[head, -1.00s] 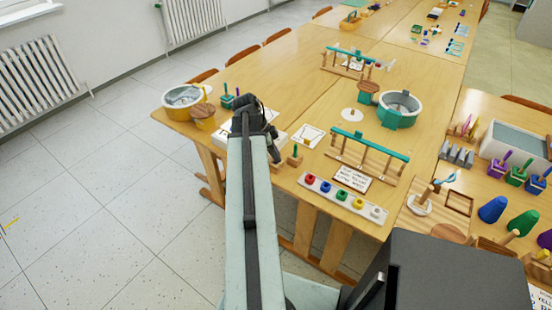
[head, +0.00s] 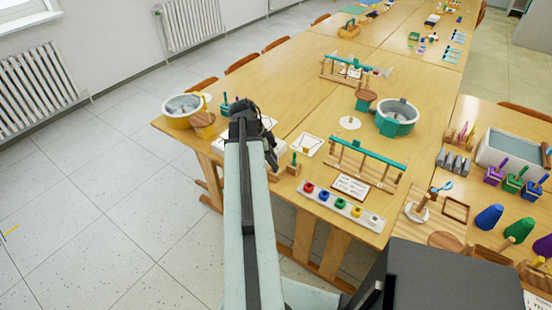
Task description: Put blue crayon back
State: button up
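I cannot pick out a blue crayon for certain in the head view. A blue cone-shaped piece (head: 489,217) lies at the right, beside a green one (head: 521,226). Small coloured blocks with upright sticks stand behind them, one of them blue (head: 531,189). My gripper (head: 268,140) is dark and sits at the far end of my arm, over the near-left part of the table. Its fingers are small and partly hidden by the arm, so I cannot tell whether it is open or holds anything.
A yellow pot (head: 184,111) stands at the left corner, a teal pot (head: 397,117) further right. Open floor (head: 110,210) lies left.

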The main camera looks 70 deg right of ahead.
jog(key=p+v, duration=0.8)
jog(key=v, duration=0.2)
jog(key=w+a+f+n+t, duration=0.1)
jog(key=w+a+n+t, duration=0.2)
jog(key=w+a+n, duration=1.8)
jog(key=a, duration=0.7)
jog(key=w+a+n+y, duration=0.1)
jog(key=w+a+n, duration=0.4)
jog(key=a, duration=0.8)
jog(key=w+a+n+t+y, duration=0.1)
jog(key=w+a+n, duration=0.3)
jog(key=a, duration=0.9)
jog(key=shift+w+a+f+n, duration=0.15)
jog(key=shift+w+f+n, duration=0.25)
